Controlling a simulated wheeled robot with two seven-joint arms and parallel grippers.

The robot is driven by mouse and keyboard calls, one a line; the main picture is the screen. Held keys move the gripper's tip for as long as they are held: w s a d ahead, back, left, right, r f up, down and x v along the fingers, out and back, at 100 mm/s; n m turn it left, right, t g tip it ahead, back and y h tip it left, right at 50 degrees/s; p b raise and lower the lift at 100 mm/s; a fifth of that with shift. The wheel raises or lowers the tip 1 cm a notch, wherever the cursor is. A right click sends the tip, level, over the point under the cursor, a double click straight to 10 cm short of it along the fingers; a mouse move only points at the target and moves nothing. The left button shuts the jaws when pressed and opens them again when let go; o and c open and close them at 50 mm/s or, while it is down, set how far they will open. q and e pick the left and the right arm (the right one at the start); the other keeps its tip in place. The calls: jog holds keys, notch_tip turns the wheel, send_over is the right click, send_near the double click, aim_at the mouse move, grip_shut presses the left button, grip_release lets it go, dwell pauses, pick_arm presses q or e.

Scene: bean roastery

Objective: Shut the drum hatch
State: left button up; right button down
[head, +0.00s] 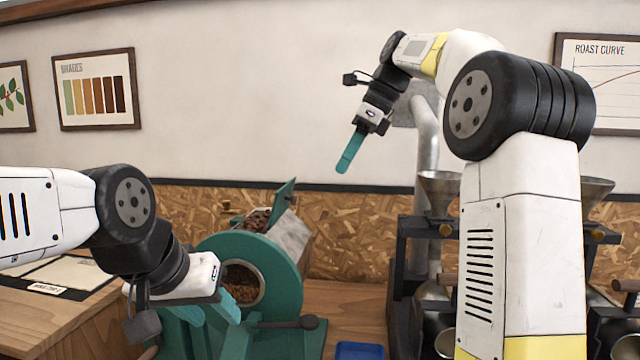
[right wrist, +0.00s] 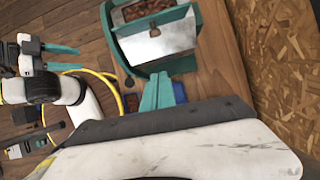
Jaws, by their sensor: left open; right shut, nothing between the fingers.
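The teal roaster drum (head: 285,262) stands left of centre in the head view. Its round front opening (head: 241,284) is uncovered and shows brown beans inside. A teal flap (head: 284,196) stands tilted up behind the beans at the top; I cannot tell which part is the hatch. My left gripper (head: 212,312) is open in front of the drum, at its lower left; it also shows in the right wrist view (right wrist: 72,58). Whether it touches the roaster is unclear. My right gripper (head: 348,160) is shut and empty, raised high, right of the drum.
A lever with a dark knob (head: 309,322) sticks out at the drum's lower right. A blue tray (head: 359,351) lies on the wooden table. A dark rack with metal funnels (head: 438,190) stands to the right. A yellow hose (right wrist: 108,82) lies on the floor.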

jog(key=w+a+f, duration=0.2)
jog(key=a+f, duration=0.5)
jog(key=a, duration=0.1)
jog(key=shift+f, duration=0.3)
